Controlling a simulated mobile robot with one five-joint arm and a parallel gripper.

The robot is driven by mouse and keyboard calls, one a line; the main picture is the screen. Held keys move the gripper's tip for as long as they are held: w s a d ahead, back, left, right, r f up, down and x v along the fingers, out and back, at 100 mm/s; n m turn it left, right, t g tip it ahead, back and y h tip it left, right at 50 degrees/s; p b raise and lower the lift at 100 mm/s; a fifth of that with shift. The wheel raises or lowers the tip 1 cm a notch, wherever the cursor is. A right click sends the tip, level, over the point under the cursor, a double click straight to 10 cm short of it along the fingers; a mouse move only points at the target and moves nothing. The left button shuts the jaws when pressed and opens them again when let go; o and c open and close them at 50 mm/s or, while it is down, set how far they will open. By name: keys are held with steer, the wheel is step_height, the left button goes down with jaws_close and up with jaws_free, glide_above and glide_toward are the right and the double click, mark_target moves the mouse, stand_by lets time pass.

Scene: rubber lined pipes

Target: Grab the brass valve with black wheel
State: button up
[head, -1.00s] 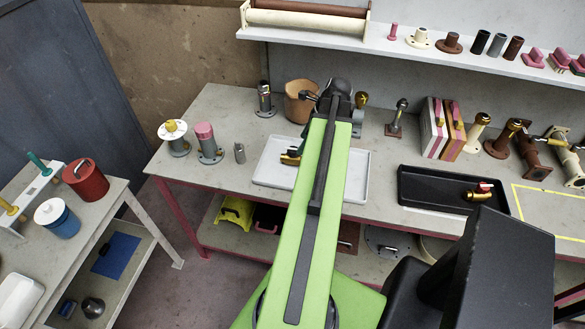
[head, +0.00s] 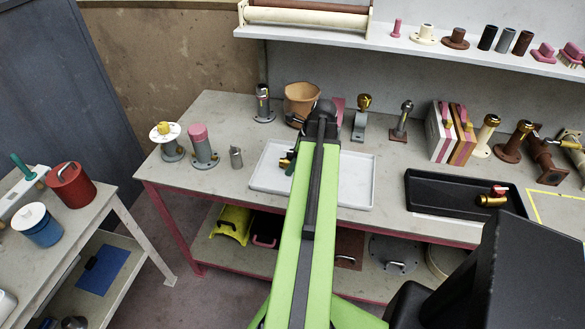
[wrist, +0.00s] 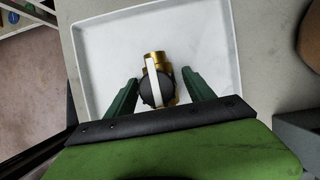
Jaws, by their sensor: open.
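The brass valve (wrist: 155,62) lies in the white tray (wrist: 226,105). In the wrist view it has a round black wheel (wrist: 152,90) with a pale bar across it. My gripper (wrist: 160,77) is open, with one green finger on each side of the valve. Gaps show between the fingers and the valve; I cannot tell how far the fingertips are above the tray.
A black tray (head: 425,200) with another brass valve with a red handle (head: 492,197) stands to the right. An orange-brown pot (head: 303,100) and several flanged pipes stand behind and beside the white tray. A second table (head: 120,212) is at the left.

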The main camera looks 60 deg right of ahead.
jaws_close()
stand_by(0.4)
steer(key=shift+r, duration=0.15)
steer(key=r+p, duration=0.5)
steer(key=shift+s+d, duration=0.15)
steer(key=shift+s, duration=0.1)
steer(key=s+d+r+p, duration=0.5)
steer(key=s+p, duration=0.1)
steer(key=s, duration=0.4)
steer(key=shift+r, duration=0.35)
